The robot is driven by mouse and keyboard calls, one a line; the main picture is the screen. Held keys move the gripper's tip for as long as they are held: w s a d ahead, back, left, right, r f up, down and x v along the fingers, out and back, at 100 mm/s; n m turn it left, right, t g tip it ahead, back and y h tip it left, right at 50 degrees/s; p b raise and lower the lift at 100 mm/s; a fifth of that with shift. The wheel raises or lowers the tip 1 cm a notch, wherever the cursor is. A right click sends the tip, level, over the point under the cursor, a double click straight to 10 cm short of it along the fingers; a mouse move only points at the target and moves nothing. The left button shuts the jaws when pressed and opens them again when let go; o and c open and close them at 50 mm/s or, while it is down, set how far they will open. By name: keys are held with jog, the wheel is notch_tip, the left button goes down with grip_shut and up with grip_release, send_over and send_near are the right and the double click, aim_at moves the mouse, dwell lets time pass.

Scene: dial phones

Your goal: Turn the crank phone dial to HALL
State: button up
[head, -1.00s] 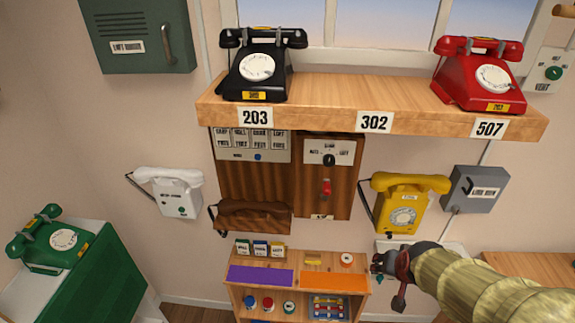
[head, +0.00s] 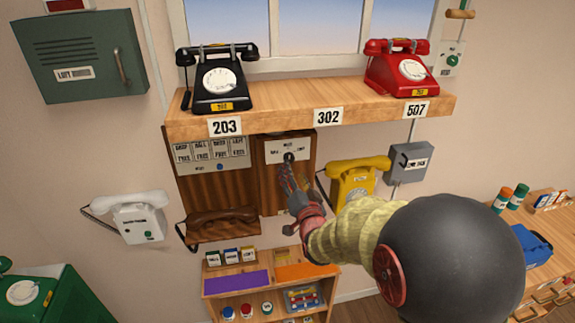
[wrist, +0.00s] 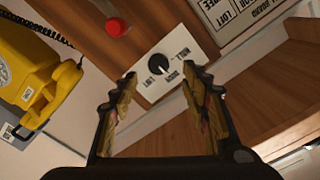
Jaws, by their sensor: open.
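The crank phone's dial is a black round knob (wrist: 157,65) on a white label plate (head: 289,150) on the upper part of a brown wooden wall panel. In the wrist view the plate has three words around the knob, with HALL and LOFT on opposite sides and a middle one I read only doubtfully. The knob's white mark appears to point toward the middle word. My gripper (wrist: 162,84) is open and empty, in front of the plate, with the knob between and beyond its fingertips; contact is not visible. In the head view my gripper (head: 289,170) partly covers the panel.
A red crank knob (wrist: 118,26) is close beside the plate. The yellow phone (head: 352,183) hangs right of the panel, and a brown handset (head: 222,223) hangs lower left. The wooden shelf (head: 290,117) with black and red phones overhangs above.

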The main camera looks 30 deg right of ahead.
aim_at(289, 158)
jog(key=shift+p+x, duration=0.3)
jog(key=shift+x, duration=2.75)
jog(key=shift+d+f, duration=0.1)
jog(key=shift+c, duration=0.8)
jog(key=c, duration=1)
